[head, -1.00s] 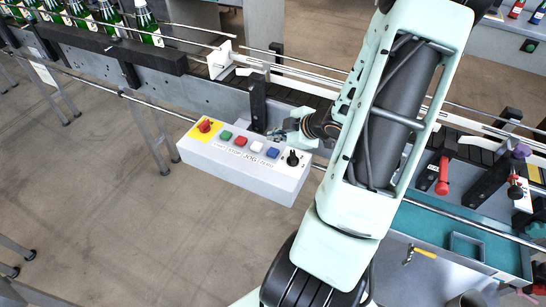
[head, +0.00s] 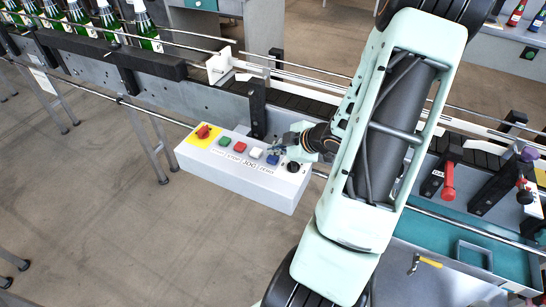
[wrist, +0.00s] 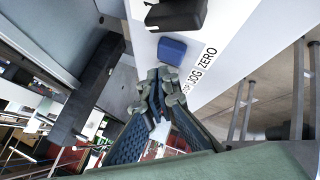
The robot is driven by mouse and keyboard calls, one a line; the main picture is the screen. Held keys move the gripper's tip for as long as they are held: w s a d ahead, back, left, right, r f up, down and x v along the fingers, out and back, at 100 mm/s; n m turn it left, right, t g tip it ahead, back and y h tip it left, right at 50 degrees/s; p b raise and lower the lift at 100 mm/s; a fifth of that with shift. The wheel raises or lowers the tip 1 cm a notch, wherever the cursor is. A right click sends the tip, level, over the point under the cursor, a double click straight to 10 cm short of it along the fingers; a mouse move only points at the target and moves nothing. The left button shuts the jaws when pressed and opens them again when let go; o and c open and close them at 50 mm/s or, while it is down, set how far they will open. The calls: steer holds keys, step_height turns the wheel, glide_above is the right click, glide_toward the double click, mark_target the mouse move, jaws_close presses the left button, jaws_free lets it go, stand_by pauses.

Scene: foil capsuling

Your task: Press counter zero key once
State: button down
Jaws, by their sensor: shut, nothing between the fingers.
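The counter zero key is the blue key (head: 272,159) on the white control box (head: 230,185), at the right end of a row of coloured keys. In the wrist view the blue key (wrist: 172,48) lies beside the printed word ZERO, just beyond my fingertips. My gripper (head: 279,149) is over the back part of the box's top, close to the blue key. In the wrist view my gripper (wrist: 158,92) is shut and empty. The fingertips look apart from the key, but I cannot tell their height above the panel.
Beside the blue key are a white key (head: 256,153), a red key (head: 240,146) and a green key (head: 225,142). A black selector knob (head: 293,167) is to its right and a red emergency stop (head: 204,131) at the far left. The conveyor with bottles (head: 110,20) runs behind.

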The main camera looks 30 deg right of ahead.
mark_target(275, 158)
stand_by(0.8)
steer(key=shift+f+b, duration=0.3)
steer(key=shift+f, duration=0.15)
steer(key=shift+f+b, duration=0.4)
steer(key=shift+f, duration=0.15)
stand_by(0.5)
steer(key=shift+r, duration=0.1)
steer(key=shift+r+p, duration=0.9)
steer(key=shift+p, duration=0.1)
steer(key=shift+r, duration=0.1)
step_height(275, 158, up, 5)
steer(key=p, duration=0.5)
steer(key=shift+d, duration=0.1)
stand_by(0.5)
